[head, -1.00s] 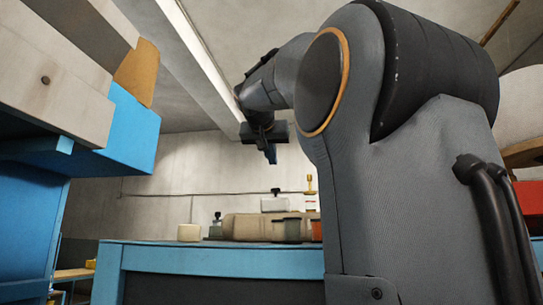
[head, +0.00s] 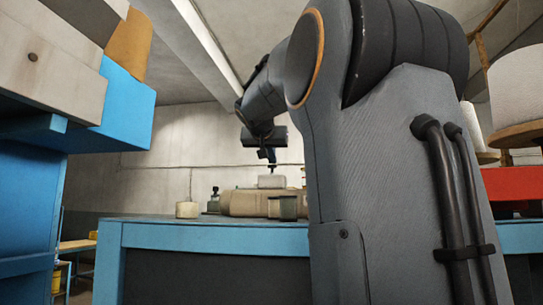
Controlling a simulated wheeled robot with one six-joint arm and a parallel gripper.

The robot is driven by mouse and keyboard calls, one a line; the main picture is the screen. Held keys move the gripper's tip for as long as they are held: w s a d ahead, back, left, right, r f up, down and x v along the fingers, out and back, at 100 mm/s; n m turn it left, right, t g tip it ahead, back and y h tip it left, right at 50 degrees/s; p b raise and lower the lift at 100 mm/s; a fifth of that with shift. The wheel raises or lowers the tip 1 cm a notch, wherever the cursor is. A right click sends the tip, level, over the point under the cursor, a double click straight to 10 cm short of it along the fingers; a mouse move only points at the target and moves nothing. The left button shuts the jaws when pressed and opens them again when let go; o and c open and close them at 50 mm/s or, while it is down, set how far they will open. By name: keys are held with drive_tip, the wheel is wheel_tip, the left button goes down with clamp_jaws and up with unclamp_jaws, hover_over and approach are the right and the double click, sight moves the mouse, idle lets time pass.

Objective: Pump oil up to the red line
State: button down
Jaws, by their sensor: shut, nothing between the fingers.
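My gripper (head: 269,158) points down at the end of my arm, above the back of the blue-edged bench (head: 200,235). Its fingers look closed and hold nothing. Just below the fingertips is the small dark top (head: 271,169) of a whitish container (head: 271,182). Whether the fingers touch this top I cannot tell. A small dark-topped bottle (head: 213,203) stands further left. I cannot make out which vessel is the oil pump. No oil level or red line can be read. My own arm hides the bench to the right of these things.
A cream block (head: 187,210), a long beige sack-like bundle (head: 240,203) and a grey-green container (head: 284,208) crowd the bench top. A blue and grey machine (head: 110,110) juts in at left. White spools (head: 519,90) and a red box (head: 512,183) are at right.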

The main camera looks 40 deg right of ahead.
drive_tip(key=shift+f, duration=0.1)
drive_tip(key=shift+f+b, duration=0.95)
drive_tip(key=shift+b, duration=0.55)
drive_tip(key=s+a+r, duration=0.6)
drive_tip(key=a+r, duration=0.1)
drive_tip(key=shift+s+r+b, duration=0.15)
drive_tip(key=shift+s+b, duration=0.05)
drive_tip(key=shift+b, duration=0.1)
idle(0.3)
